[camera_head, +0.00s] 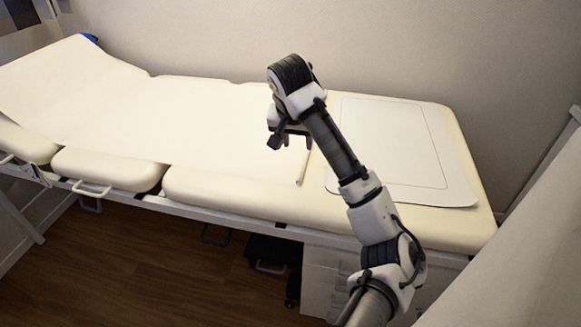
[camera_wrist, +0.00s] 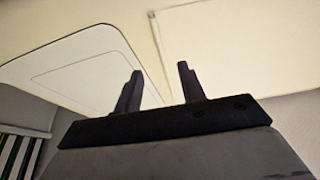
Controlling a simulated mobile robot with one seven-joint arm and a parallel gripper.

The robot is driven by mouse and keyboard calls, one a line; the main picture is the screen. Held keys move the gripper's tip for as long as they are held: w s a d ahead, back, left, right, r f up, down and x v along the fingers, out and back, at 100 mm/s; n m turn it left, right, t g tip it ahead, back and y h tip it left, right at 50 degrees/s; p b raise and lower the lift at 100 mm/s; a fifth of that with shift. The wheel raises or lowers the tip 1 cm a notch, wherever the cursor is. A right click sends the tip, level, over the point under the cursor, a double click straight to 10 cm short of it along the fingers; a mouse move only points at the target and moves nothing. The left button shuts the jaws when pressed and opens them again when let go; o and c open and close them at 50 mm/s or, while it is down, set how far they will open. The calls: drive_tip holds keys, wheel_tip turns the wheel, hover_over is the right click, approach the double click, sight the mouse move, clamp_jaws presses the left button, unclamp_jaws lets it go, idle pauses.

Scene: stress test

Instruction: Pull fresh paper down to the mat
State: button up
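The exam table (camera_head: 235,195) is cream and padded, with its backrest raised at the far left. A pale paper sheet (camera_head: 190,120) lies along it and ends at a thin white strip (camera_head: 303,168). The mat (camera_head: 395,145), pale with a thin outlined rectangle, lies flat at the table's right end, apart from the strip. My gripper (camera_head: 291,138) is above the table near the paper's end. In the wrist view my gripper (camera_wrist: 160,75) is open and empty. The strip (camera_wrist: 160,45) appears between its fingers, with the mat (camera_wrist: 75,65) left and the paper (camera_wrist: 235,45) right. Contact cannot be told.
A plain wall (camera_head: 330,45) stands close behind the table. Side pads with handles (camera_head: 92,188) line the front edge. A pale surface (camera_head: 515,255) rises at the lower right. Wooden floor (camera_head: 130,265) shows in front, with a dark box (camera_head: 270,252) under the table.

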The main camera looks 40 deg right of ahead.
sight(301, 168)
drive_tip(key=b+x, duration=0.1)
drive_tip(key=x, duration=1.2)
drive_tip(key=shift+f, duration=0.35)
clamp_jaws()
